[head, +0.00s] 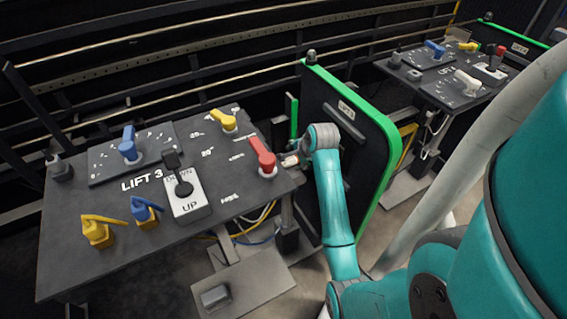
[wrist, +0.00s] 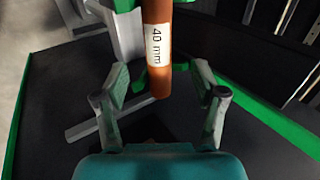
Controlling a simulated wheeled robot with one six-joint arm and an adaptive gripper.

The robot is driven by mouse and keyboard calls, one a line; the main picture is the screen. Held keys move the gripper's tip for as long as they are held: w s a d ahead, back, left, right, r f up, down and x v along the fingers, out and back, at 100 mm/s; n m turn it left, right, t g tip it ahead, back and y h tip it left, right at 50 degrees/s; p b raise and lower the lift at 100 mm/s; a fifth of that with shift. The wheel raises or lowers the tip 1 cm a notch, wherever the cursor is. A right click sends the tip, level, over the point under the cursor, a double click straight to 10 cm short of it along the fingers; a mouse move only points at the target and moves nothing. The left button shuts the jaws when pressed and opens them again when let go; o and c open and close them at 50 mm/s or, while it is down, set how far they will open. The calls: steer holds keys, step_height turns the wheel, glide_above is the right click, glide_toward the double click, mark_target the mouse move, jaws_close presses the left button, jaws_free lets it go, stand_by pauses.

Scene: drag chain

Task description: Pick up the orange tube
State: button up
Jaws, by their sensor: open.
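The orange tube (wrist: 157,45) shows in the wrist view, coming in from the top edge. It has a white label reading "40 mm", and its lower end is in view while its upper end is cut off. My gripper (wrist: 160,74) is open, with one finger to the left and one to the right of the tube in the picture. Gaps show between the tube and both fingers. In the head view my gripper (head: 294,160) is beside the green-edged dark panel, largely hidden by my arm, and I cannot make out the tube clearly there.
A dark control table (head: 75,215) with blue, yellow and red handles and an UP/DOWN lever box (head: 187,198) stands left of my arm. The green-edged panel (head: 362,117) stands close behind my arm. A second control table (head: 455,95) is at the back right.

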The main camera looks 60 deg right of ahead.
mark_target(289, 162)
steer(key=shift+x, duration=3.95)
steer(key=shift+s+a+f, duration=0.1)
steer(key=shift+a+f, duration=0.05)
jaws_close()
step_height(289, 162, up, 17)
